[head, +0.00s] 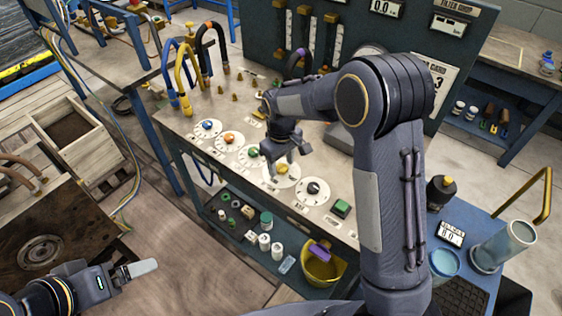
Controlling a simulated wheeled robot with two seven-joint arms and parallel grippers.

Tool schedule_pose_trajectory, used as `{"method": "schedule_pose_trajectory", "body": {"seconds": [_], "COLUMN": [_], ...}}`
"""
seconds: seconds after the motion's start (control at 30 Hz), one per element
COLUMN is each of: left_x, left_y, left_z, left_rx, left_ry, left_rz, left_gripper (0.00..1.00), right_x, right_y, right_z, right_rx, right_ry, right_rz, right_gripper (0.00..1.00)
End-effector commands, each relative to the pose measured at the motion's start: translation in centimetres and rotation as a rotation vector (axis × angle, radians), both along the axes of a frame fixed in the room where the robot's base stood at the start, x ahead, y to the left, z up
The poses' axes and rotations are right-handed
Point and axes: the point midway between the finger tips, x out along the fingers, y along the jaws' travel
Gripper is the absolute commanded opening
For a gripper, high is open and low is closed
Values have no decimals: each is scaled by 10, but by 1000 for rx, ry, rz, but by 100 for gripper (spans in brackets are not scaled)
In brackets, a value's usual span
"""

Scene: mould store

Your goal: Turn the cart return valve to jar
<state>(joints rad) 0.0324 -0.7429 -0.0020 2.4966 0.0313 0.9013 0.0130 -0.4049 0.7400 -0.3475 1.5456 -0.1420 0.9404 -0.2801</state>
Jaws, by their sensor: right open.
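A row of round dial valves sits on the pale bench top, with a blue knob (207,125), an orange knob (229,138), a green knob (252,153), a yellow knob (283,169) and a black knob (313,187). Their labels are too small to read, so I cannot tell which is the cart return valve. My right gripper (289,159) is open and empty, pointing down just above the yellow knob's dial. Whether it touches the knob is unclear. My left gripper (140,268) is low at the left, away from the bench; its finger opening does not show clearly.
A green button (341,208) is at the bench's front right. Curved hoses (181,80) stand at its back left, before a dark gauge panel (262,40). A yellow bucket (322,268) and small jars (264,241) are on the lower shelf. A blue side table (470,205) stands right.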

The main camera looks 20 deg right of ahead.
Motion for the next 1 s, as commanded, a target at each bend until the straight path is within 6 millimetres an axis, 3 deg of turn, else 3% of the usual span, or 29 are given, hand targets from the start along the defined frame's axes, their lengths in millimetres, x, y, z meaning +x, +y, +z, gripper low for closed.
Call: {"method": "schedule_pose_trajectory", "body": {"seconds": [0.3, 0.63, 1.0], "left_x": [0, 0, 0], "left_y": [0, 0, 0], "left_z": [0, 0, 0], "left_rx": [0, 0, 0], "left_ry": [0, 0, 0], "left_rz": [0, 0, 0], "left_gripper": [92, 92, 92], "right_x": [0, 0, 0], "right_y": [0, 0, 0], "right_z": [-4, -3, -3], "right_rx": [0, 0, 0], "right_ry": [0, 0, 0], "right_rz": [0, 0, -62], "right_gripper": [50, 7, 7]}}
